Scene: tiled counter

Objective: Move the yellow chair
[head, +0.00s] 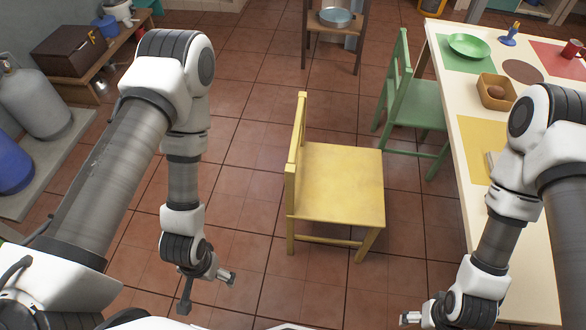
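The yellow chair (341,184) stands upright on the tiled floor in the middle of the head view. Its backrest (297,150) is on the left side and its seat faces right, toward the table. My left gripper (209,292) hangs low to the left of the chair, apart from it, with its fingers spread and nothing between them. My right gripper (410,318) is at the bottom edge, in front and to the right of the chair, also apart from it. Its fingers are small and partly cut off by the frame edge.
A white table (448,80) with a green plate (468,46) and a basket (496,92) runs along the right. A green chair (414,103) stands beside it, behind the yellow chair. A wooden stand (336,28) is at the back. Gas cylinders (36,100) stand left. Floor left of the chair is clear.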

